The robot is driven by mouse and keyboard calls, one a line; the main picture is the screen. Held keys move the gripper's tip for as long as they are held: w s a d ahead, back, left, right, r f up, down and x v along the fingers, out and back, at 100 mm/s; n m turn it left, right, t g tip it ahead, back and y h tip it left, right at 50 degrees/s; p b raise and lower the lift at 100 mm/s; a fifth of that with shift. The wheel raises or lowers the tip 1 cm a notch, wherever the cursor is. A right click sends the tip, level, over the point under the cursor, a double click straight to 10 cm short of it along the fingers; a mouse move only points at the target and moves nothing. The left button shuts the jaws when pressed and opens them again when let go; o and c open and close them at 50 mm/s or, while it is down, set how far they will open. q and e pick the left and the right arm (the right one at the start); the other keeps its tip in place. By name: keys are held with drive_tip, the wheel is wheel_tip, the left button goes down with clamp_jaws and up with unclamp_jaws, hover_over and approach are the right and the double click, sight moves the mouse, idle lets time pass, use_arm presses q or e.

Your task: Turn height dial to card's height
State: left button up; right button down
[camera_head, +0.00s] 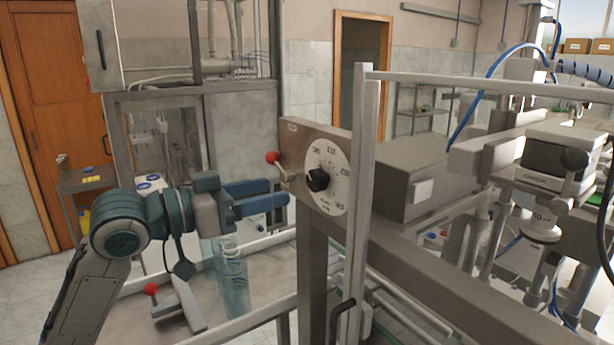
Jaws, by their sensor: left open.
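The height dial (334,158) is a round white plate with markings on the grey upright panel at the centre. A black knob (318,180) sits in its middle. The dial's small numbers are too blurred to read surely. My left gripper (284,193) is open and empty, to the left of the dial, its blue fingers pointing right toward the panel edge. It appears apart from the knob. No height card can be made out. My right gripper is not in view.
A red-ball lever (272,158) sticks out left of the dial, just above my left gripper's fingertips. A metal post (362,200) stands right of the dial. A clear tube (233,280) and another red-knobbed lever (151,289) are below my arm.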

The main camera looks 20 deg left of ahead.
sight(311, 183)
use_arm(q)
drive_tip(key=p+x, duration=0.3)
drive_tip(key=x, duration=0.3)
drive_tip(key=shift+w+d+r, duration=0.1)
drive_tip(key=shift+w+d, duration=0.05)
drive_tip(key=shift+d, duration=0.05)
drive_tip(key=shift+w+d+p, duration=0.3)
drive_tip(key=shift+w+d, duration=0.1)
drive_tip(key=shift+w, duration=0.1)
drive_tip(key=shift+c, duration=0.5)
drive_tip(key=c, duration=0.9)
drive_tip(key=shift+m, duration=0.3)
